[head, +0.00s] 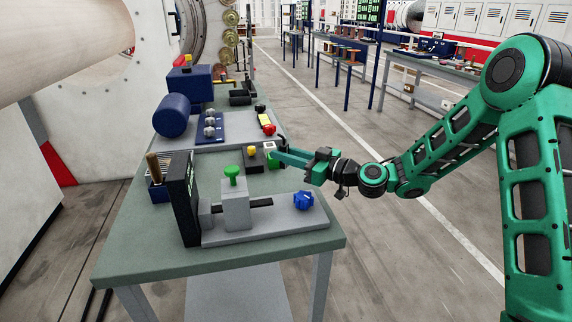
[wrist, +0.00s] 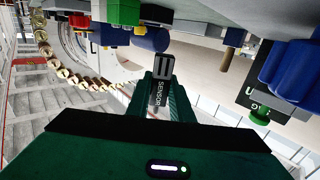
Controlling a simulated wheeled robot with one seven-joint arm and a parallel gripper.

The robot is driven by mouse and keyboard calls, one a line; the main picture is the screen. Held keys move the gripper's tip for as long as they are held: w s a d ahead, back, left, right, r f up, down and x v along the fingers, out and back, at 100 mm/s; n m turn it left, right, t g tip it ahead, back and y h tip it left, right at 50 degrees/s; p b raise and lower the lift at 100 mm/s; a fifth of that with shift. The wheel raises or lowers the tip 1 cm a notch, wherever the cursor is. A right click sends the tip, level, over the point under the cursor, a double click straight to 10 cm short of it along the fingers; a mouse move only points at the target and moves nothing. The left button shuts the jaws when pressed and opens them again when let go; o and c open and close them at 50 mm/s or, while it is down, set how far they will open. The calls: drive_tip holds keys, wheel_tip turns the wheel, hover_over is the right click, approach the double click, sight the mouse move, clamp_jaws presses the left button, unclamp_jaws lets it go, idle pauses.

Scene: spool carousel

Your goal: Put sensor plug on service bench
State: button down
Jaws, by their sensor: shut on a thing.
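The sensor plug is a dark block with "SENSOR" lettered on its side, and it shows in the wrist view (wrist: 160,88). My gripper (wrist: 162,98) is shut on it, with a green finger on each side. In the head view my gripper (head: 279,157) reaches in from the right, over the right edge of the green-topped bench (head: 160,248). The plug is hard to make out there. No sign in view names the service bench, so I cannot tell whether this bench is it.
Near my fingertips are a black box with a yellow knob (head: 252,151) and a red ball-shaped knob (head: 269,130). A grey fixture with a blue star knob (head: 303,200) stands at the front. Bare bench top lies at the front left. More benches (head: 432,68) stand across the aisle.

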drive_tip(key=w+f, duration=0.1)
drive_tip(key=w+d, duration=0.1)
drive_tip(key=w+d+f, duration=0.1)
drive_tip(key=w, duration=0.1)
drive_tip(key=shift+f, duration=2.35)
drive_tip(key=c, duration=1.6)
unclamp_jaws()
drive_tip(key=shift+o, duration=0.2)
drive_tip(key=v, duration=1.2)
